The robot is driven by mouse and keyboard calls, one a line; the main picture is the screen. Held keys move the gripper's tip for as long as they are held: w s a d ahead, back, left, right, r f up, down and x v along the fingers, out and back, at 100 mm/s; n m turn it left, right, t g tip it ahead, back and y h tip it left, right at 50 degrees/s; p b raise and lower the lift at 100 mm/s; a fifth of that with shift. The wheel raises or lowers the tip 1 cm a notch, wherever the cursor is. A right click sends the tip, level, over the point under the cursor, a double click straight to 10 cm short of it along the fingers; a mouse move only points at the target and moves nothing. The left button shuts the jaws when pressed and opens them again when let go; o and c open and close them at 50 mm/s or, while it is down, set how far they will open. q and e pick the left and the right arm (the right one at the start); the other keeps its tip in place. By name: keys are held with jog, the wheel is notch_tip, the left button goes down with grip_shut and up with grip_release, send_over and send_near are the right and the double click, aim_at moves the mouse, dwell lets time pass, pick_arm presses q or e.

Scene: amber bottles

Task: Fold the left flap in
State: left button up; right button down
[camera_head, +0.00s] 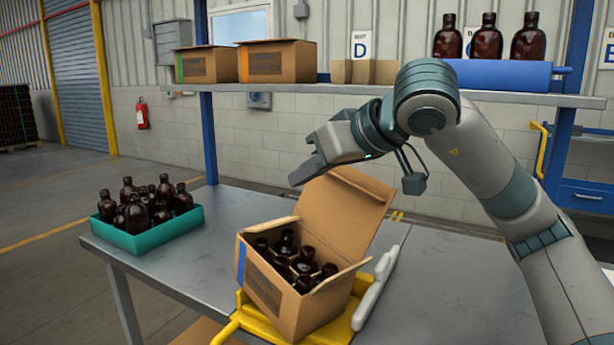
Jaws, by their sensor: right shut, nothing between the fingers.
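An open cardboard box (312,312) sits tilted on a yellow stand (238,325) on the table, with several dark amber bottles (290,262) inside. Its large back flap (347,208) stands up. A narrow flap (268,225) sticks outward at the box's upper left edge, and another narrow flap (341,276) sticks out at the lower right. My right gripper (301,174) is shut and empty, pointing left and down above the box. In the picture its tip lies just up and left of the back flap; I cannot tell whether they touch. My left gripper is not in view.
A teal crate (150,234) of bottles stands at the table's left. A pale grey piece (376,290) lies right of the box. The shelf (290,88) behind holds boxes and bottles. The grey table (450,290) is clear at right.

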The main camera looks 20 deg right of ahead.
send_over(273, 224)
jog(key=d, duration=0.2)
notch_tip(273, 224, down, 4)
jog(key=f, duration=0.1)
jog(key=s+f, duration=0.1)
jog(key=f, duration=0.2)
jog(key=shift+s+a+f, duration=0.1)
jog(key=shift+s+a, duration=0.1)
jog(key=shift+s, duration=0.2)
jog(key=shift+f, duration=0.1)
